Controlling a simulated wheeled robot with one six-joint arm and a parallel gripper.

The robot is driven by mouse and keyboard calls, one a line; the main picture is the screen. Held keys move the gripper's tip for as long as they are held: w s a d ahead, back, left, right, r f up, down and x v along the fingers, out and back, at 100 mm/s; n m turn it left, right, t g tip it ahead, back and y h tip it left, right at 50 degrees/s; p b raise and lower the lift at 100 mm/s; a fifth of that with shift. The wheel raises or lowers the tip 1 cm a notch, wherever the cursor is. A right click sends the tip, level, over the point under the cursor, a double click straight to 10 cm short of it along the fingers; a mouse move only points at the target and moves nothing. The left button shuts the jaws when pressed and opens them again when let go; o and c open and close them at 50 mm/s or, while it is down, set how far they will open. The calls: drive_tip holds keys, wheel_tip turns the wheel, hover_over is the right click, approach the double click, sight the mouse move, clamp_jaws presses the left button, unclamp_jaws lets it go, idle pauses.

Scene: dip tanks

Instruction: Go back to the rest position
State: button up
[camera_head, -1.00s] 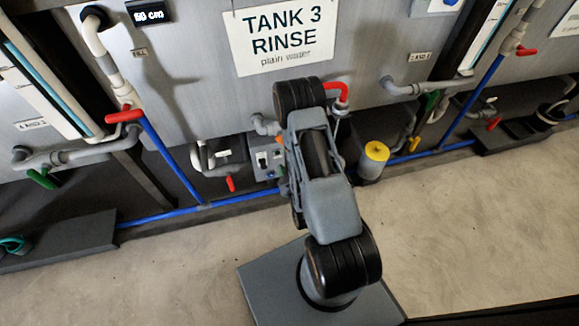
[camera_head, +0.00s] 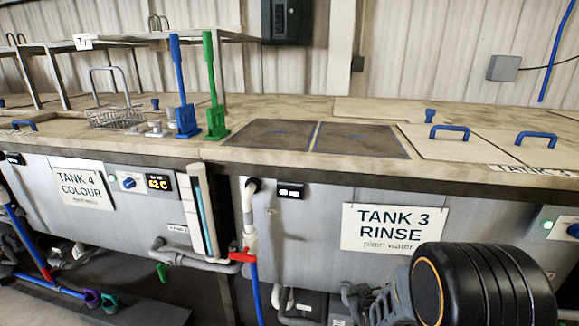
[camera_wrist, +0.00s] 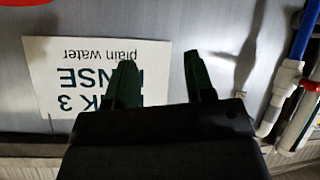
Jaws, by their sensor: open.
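My gripper (camera_wrist: 163,80) shows in the wrist view as two dark fingers spread apart with nothing between them. It is in front of the grey face of tank 3. The white "TANK 3 RINSE plain water" sign (camera_wrist: 90,75) appears upside down behind the left finger. In the head view, part of my arm (camera_head: 480,285) rises at the lower right, below and beside the tank 3 sign (camera_head: 394,229).
The worktop carries a wire basket (camera_head: 113,117), a blue lever (camera_head: 182,90), a green lever (camera_head: 214,90) and blue-handled lids (camera_head: 450,132). A red-handled valve (camera_head: 242,257) and pipes stand out from the tank fronts. White and red pipe fittings (camera_wrist: 290,78) are right of my gripper.

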drive_tip(key=s+a+r+m+g+p, duration=0.1)
drive_tip(key=s+r+p, duration=0.3)
drive_tip(key=r, duration=0.6)
drive_tip(key=s+a+r+g+p, duration=0.2)
drive_tip(key=s+r+g+p, duration=0.2)
drive_tip(key=s+r, duration=0.3)
drive_tip(key=s+a+r+m+g+y+p, duration=0.1)
drive_tip(key=s+r+p, duration=0.4)
drive_tip(key=r, duration=0.7)
drive_tip(key=shift+s+a+r+m+g, duration=0.2)
drive_tip(key=shift+s+r+m+g, duration=0.15)
drive_tip(key=shift+g, duration=0.45)
drive_tip(key=shift+c, duration=0.6)
